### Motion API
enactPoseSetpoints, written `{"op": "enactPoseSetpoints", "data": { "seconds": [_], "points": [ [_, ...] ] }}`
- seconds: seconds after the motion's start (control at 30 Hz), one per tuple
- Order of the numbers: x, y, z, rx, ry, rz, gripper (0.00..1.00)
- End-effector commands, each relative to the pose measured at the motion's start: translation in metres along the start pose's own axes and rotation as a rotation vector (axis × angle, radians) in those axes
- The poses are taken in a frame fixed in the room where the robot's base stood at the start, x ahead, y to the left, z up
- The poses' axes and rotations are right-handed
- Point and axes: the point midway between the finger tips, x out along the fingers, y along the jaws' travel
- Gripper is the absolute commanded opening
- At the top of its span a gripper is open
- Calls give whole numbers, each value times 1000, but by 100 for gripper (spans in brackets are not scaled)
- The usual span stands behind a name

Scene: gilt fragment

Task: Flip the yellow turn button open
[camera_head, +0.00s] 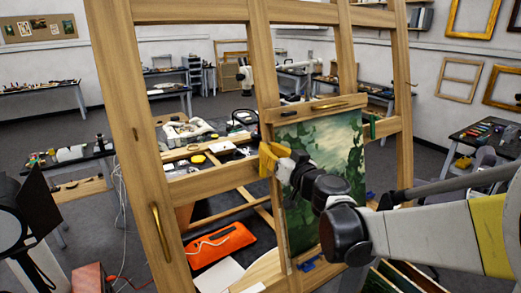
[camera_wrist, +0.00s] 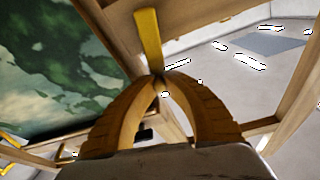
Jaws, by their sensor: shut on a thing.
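The yellow turn button (camera_wrist: 148,38) is a long flat strip at the top middle of the wrist view, by the wooden frame beside the green painting (camera_wrist: 45,70). My gripper (camera_wrist: 158,80) has its two curved fingers closed together at the tips, on the button's near end. In the head view my gripper (camera_head: 270,160) is at the left edge of the painting (camera_head: 328,150), by the easel's crossbar. There its fingers and wrist hide the button, and I cannot make it out separately.
The wooden easel (camera_head: 137,140) surrounds the painting, with uprights on both sides. A brass handle (camera_head: 160,233) is on its left upright, and another brass strip (camera_head: 325,107) is above the painting. An orange case (camera_head: 220,243) lies behind. Tables with tools stand farther back.

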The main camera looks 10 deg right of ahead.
Motion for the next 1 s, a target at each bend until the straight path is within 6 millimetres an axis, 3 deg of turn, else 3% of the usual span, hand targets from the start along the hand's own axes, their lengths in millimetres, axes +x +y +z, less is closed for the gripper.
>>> {"op": "enactPoseSetpoints", "data": {
  "seconds": [0.23,0.53,0.63,0.67,1.0],
  "points": [
    [0,-13,3,-201,0,-60,0],
    [-1,-15,2,-222,0,-67,0],
    [-1,-15,2,-222,0,-67,34],
    [-1,-15,2,-221,0,-67,37],
    [-4,-14,2,-220,0,-66,37]
  ]
}}
